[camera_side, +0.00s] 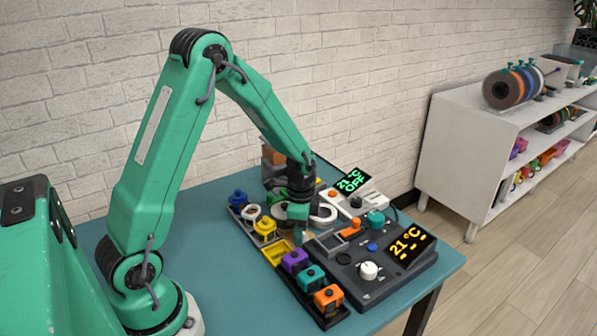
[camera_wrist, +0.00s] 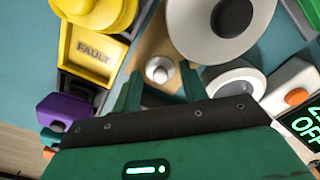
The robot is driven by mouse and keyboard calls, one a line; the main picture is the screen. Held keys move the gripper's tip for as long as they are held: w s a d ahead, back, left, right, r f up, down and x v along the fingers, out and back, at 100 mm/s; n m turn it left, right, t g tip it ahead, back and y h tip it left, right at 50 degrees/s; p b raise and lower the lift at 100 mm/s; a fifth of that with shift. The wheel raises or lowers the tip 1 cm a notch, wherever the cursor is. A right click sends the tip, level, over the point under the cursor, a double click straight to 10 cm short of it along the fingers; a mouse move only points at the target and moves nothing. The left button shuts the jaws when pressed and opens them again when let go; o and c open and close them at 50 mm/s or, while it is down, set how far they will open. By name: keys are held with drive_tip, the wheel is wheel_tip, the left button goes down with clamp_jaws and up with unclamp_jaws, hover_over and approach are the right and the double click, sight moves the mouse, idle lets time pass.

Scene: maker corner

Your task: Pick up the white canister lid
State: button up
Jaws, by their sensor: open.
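A broad white disc with a dark round knob (camera_wrist: 205,42) fills the upper middle of the wrist view and looks like the white canister lid. My gripper (camera_wrist: 160,90) is open and empty, pointing down over the middle of the work area. In the wrist view its two green fingertips lie below and left of the disc. A small pale round knob-like piece (camera_wrist: 160,70) shows just beyond the gap between them.
A yellow FAULT tray (camera_wrist: 92,50) and yellow canister (camera_side: 264,229) are left of the fingers. A purple block (camera_side: 294,261) is nearby. A white ring-shaped thing (camera_wrist: 236,82) and control boxes with displays (camera_side: 408,243) crowd the right. The table's left front (camera_side: 215,270) is clear.

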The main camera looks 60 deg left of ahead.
clamp_jaws()
idle(0.3)
drive_tip(key=shift+r, duration=0.1)
drive_tip(key=shift+r, duration=0.4)
wheel_tip(320, 180, up, 3)
drive_tip(key=shift+w+f, duration=0.1)
drive_tip(key=s+d+r, duration=0.4)
drive_tip(key=d+r, duration=0.3)
drive_tip(key=d, duration=0.4)
drive_tip(key=shift+r, duration=0.1)
drive_tip(key=shift+a, duration=0.1)
